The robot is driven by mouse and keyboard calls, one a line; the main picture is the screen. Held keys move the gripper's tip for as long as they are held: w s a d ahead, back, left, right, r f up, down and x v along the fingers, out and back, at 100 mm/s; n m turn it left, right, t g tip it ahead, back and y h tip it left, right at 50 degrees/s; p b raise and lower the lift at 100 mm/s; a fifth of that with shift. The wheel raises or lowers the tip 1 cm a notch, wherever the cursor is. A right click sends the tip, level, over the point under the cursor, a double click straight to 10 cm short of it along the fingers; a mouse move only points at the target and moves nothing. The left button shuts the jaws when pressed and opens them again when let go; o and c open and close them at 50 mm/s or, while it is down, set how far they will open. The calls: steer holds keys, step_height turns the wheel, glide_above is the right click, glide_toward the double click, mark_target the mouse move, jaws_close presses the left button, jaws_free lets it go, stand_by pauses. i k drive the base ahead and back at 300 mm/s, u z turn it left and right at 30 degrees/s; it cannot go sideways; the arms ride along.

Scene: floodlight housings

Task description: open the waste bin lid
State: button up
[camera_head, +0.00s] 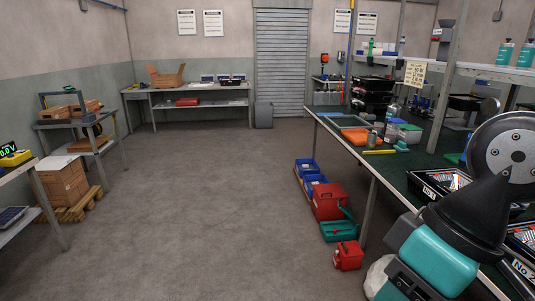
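A small grey bin (264,114), which looks like the waste bin, stands upright on the floor at the far end of the room. It is in front of the roller door and just right of the far bench. Its top looks level and closed, but it is too small to make out the lid's edge or any pedal. Teal and black parts at the lower right look like my own arm. My gripper is not in view, so its state does not show.
The grey floor (190,190) is clear up to the bin. A long workbench (375,180) runs along the right, with blue bins (307,171) and red boxes (328,201) on the floor beside it. A carton (64,183) on a pallet stands at left.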

mark_target(325, 191)
steer(key=u, duration=0.35)
steer(key=i, duration=4.05)
steer(key=z, duration=0.75)
steer(key=i, duration=0.95)
steer(key=z, duration=0.2)
